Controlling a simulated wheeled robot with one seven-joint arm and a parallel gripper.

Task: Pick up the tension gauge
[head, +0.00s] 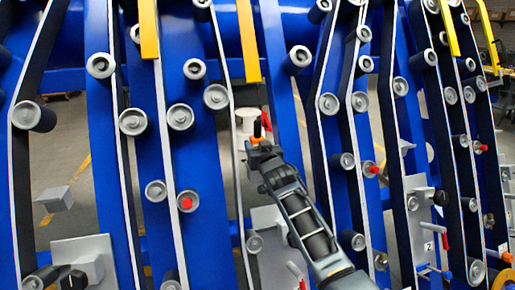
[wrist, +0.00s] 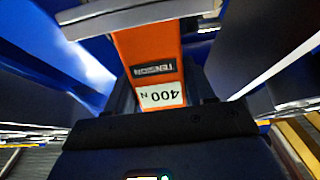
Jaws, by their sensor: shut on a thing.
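The tension gauge (wrist: 160,65) is an orange block with a dark "TENSION" label and a white "400 N" label in the wrist view. My gripper (wrist: 158,100) is shut on it at the lower end of the orange body. In the head view a small orange part of the gauge (head: 257,129) shows at the tip of my gripper (head: 262,146), between two blue upright plates. A grey bar crosses the far end of the gauge in the wrist view; I cannot tell whether they touch.
Blue upright plates (head: 190,130) with black belts and grey rollers (head: 216,96) stand close on both sides of my arm. Yellow bars (head: 248,40) hang from above. A grey plate with a red-handled lever (head: 445,240) is at the right. The gap around my gripper is narrow.

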